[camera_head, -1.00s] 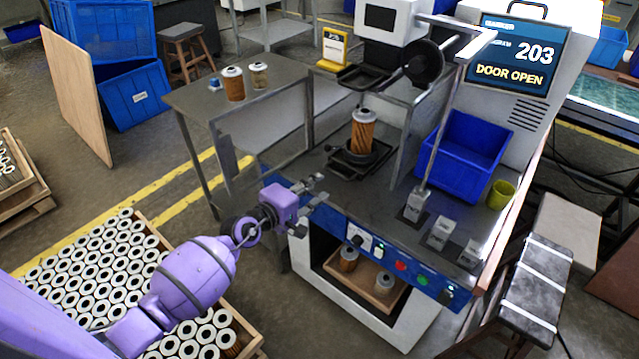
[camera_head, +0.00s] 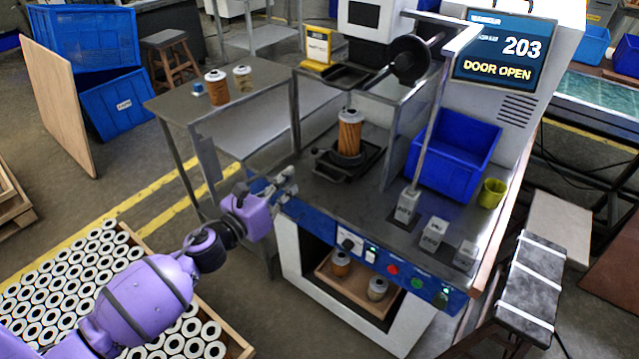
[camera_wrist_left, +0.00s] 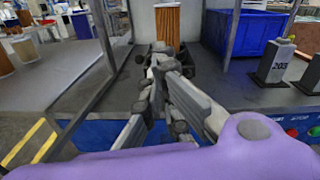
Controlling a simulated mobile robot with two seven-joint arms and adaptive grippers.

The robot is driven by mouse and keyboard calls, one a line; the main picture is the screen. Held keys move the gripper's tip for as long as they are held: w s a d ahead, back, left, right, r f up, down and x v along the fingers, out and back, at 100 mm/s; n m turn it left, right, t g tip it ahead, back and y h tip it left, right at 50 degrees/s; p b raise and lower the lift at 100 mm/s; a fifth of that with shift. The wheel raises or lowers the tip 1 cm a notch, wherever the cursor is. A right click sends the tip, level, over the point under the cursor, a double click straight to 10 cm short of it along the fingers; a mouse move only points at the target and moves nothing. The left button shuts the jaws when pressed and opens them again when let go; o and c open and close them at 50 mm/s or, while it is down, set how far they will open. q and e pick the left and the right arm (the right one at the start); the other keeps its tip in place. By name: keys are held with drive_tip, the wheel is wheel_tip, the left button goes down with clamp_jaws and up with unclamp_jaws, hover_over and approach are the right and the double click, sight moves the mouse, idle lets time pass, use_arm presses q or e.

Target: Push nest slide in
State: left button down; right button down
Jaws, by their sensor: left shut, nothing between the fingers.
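The dark nest slide (camera_head: 372,158) sits on the grey bench of the marking station, with a brown-ribbed filter cartridge (camera_head: 349,135) upright on it. Its dark front handle (camera_head: 328,174) points toward my left gripper. My left gripper (camera_head: 289,181) is shut and empty, at the bench's front left edge, in front of the slide and apart from it in the head view. In the left wrist view the closed fingers (camera_wrist_left: 163,62) point at the cartridge (camera_wrist_left: 167,22) and hide most of the slide. My right gripper is not in view.
A blue bin (camera_head: 455,150) and several grey weighted blocks (camera_head: 433,232) stand on the right of the bench. A metal post (camera_head: 430,130) rises there. A side table (camera_head: 180,100) with two cartridges stands left. A crate of cartridges (camera_head: 240,345) lies on the floor below my left arm.

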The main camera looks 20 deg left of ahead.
use_arm(q)
drive_tip(key=n, duration=0.4)
drive_tip(key=n+g+b, duration=0.1)
drive_tip(key=n+g, duration=0.1)
drive_tip(key=n, duration=1)
approach(341, 161)
wheel_tip(341, 161, down, 2)
drive_tip(key=shift+s+f, duration=0.1)
drive_tip(key=shift+s, duration=0.1)
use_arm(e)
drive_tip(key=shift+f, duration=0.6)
